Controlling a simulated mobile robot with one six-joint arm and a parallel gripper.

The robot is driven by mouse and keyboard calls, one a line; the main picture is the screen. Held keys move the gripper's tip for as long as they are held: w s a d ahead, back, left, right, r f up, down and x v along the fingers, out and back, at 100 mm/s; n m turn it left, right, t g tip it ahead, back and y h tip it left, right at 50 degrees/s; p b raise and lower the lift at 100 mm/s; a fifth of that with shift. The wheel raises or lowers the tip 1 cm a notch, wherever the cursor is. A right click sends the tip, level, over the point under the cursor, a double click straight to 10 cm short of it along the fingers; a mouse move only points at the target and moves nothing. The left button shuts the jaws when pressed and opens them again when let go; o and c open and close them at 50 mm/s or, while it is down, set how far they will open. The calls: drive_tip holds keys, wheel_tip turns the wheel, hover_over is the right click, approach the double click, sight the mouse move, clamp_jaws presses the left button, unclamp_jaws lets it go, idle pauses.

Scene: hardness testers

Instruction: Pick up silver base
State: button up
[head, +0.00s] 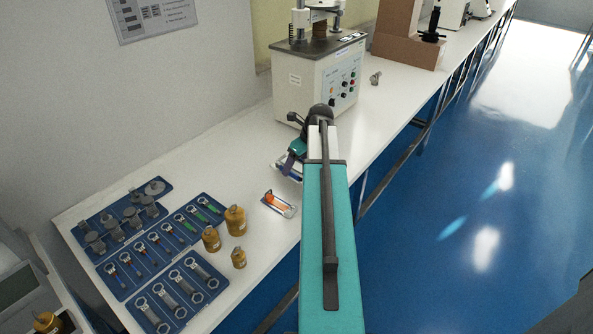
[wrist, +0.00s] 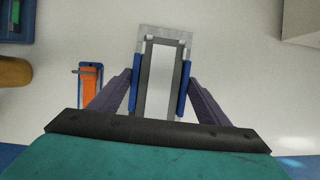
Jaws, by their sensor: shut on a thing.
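The silver base (wrist: 178,34) is a rectangular piece with a pale clear-looking edge and a darker grey frame. It lies between the two blue-padded fingers of my gripper (wrist: 159,92) in the wrist view. The pads press on its two long sides, and its far end sticks out beyond the fingertips. In the head view my gripper (head: 291,160) is over the white bench, left of my teal arm, and only a bit of the base (head: 279,167) shows. I cannot tell whether the base touches the bench.
An orange piece on a small base (head: 279,204) lies close by and shows left of my gripper in the wrist view (wrist: 90,90). Brass weights (head: 235,221) and blue tool trays (head: 178,293) are at lower left. A white tester (head: 312,88) stands behind.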

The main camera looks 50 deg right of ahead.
sight(296, 165)
drive_tip(key=shift+r+b, duration=0.4)
drive_tip(key=shift+r, duration=2.85)
drive_tip(key=shift+w+a, duration=0.1)
drive_tip(key=w+a+n+y, duration=0.1)
drive_tip(key=w+a+n, duration=0.1)
drive_tip(key=w+a, duration=0.45)
drive_tip(key=w+a+n, duration=0.2)
drive_tip(key=w+a, duration=0.1)
drive_tip(key=a, duration=0.7)
drive_tip(key=w+a+n+y, duration=0.1)
drive_tip(key=w+a+n, duration=0.1)
drive_tip(key=w+a, duration=0.5)
drive_tip(key=s+a+n+g, duration=0.2)
drive_tip(key=a+n+g, duration=0.1)
drive_tip(key=a+n, duration=0.6)
drive_tip(key=s+a+n+g+y, duration=0.1)
drive_tip(key=s+a+n+g, duration=0.2)
drive_tip(key=a+n, duration=0.7)
drive_tip(key=a+g, duration=0.1)
drive_tip(key=a, duration=0.4)
drive_tip(key=shift+s+a+f, duration=0.15)
drive_tip(key=shift+s+a, duration=0.15)
drive_tip(key=shift+a, duration=0.05)
